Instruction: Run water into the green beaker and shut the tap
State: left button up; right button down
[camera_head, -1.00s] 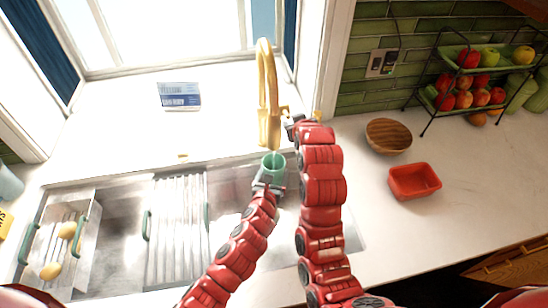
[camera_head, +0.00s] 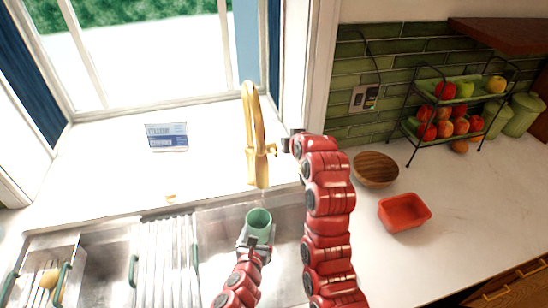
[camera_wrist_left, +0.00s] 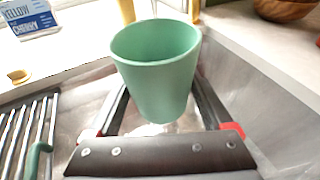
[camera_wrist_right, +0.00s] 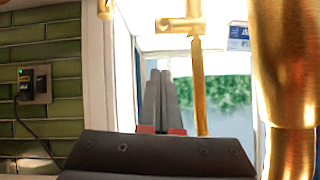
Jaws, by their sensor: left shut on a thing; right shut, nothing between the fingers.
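The green beaker (camera_head: 259,226) is upright over the sink, below the spout of the gold tap (camera_head: 252,130). My left gripper (camera_head: 255,242) is shut on it, with a finger on each side in the left wrist view (camera_wrist_left: 155,70). My right gripper (camera_head: 288,143) is shut and empty, just right of the tap's side handle. In the right wrist view its closed fingers (camera_wrist_right: 160,95) are beside a thin gold tap part (camera_wrist_right: 200,85).
The sink holds a ribbed drying rack (camera_head: 168,260) at left. A wooden bowl (camera_head: 376,170), a red tray (camera_head: 404,212) and a fruit stand (camera_head: 410,128) are on the right counter.

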send_over(277, 151)
jog(key=s, duration=0.3)
notch_tip(277, 151, down, 4)
jog(key=f, duration=0.1)
jog(key=shift+s+a+f+m, duration=0.1)
jog(key=shift+s+f, duration=0.1)
jog(key=shift+f, duration=0.2)
jog(key=shift+s+f+m, duration=0.1)
jog(key=shift+s+f, duration=0.15)
jog(key=shift+f, duration=0.2)
jog(key=shift+s+a+f+m, duration=0.1)
jog(key=shift+s+f, duration=0.1)
jog(key=shift+f, duration=0.2)
jog(key=shift+s+f, duration=0.2)
jog(key=shift+f, duration=0.15)
jog(key=shift+f, duration=0.15)
jog(key=shift+s+f+t, duration=0.2)
jog(key=shift+f+t, duration=0.1)
jog(key=shift+t, duration=0.3)
